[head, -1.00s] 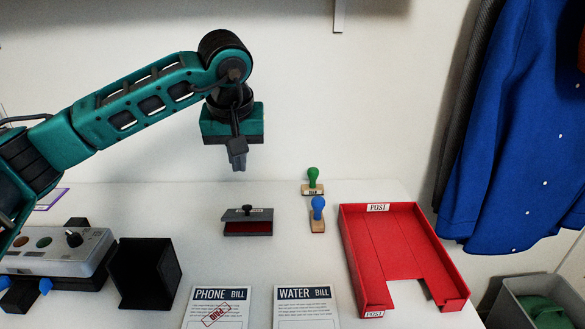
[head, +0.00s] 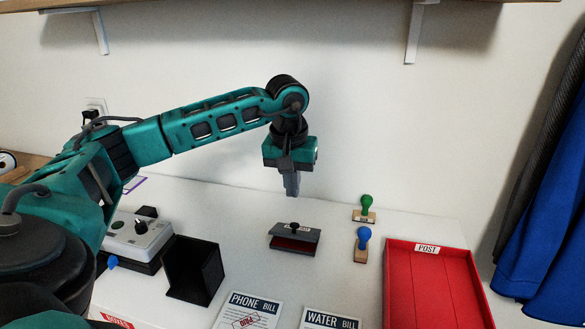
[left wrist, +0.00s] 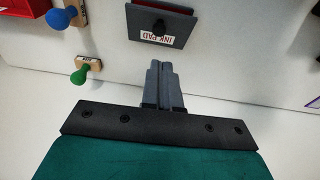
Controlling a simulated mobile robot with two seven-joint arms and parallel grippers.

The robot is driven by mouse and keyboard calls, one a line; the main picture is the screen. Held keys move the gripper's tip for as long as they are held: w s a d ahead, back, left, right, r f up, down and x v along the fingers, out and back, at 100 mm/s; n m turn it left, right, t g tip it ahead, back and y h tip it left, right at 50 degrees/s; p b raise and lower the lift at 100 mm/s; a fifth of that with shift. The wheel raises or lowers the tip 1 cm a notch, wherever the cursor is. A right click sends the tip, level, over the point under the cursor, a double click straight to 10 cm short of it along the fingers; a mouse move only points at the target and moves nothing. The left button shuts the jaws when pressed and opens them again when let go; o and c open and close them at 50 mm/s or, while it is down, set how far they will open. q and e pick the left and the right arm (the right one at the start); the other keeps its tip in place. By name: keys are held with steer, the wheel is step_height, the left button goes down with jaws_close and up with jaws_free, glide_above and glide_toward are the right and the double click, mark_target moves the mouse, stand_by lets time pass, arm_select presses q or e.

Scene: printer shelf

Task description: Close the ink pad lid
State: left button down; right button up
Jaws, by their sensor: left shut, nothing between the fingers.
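The ink pad (head: 291,247) is a dark grey case on the white table, with a red pad showing under its raised lid (head: 299,233). The lid has a black knob and stands partly open. In the left wrist view the lid (left wrist: 161,24) shows from above with its knob and INK PAD label. My left gripper (head: 292,194) is shut and empty, pointing down, above and behind the ink pad and apart from it. Its fingers show in the left wrist view (left wrist: 161,66). My right gripper is not in view.
A green-handled stamp (head: 366,209) and a blue-handled stamp (head: 362,245) stand right of the ink pad. A red POST tray (head: 436,290) is further right. A black open box (head: 195,270) is at left, and bills (head: 247,311) lie in front. A wall is behind.

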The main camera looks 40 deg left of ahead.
mark_target(296, 226)
arm_select(q)
steer(key=f, duration=0.3)
steer(key=s+d+f, duration=0.1)
steer(key=f, duration=0.1)
steer(key=shift+f, duration=0.3)
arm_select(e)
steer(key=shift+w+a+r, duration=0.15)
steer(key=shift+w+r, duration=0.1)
arm_select(q)
steer(key=shift+f, duration=0.1)
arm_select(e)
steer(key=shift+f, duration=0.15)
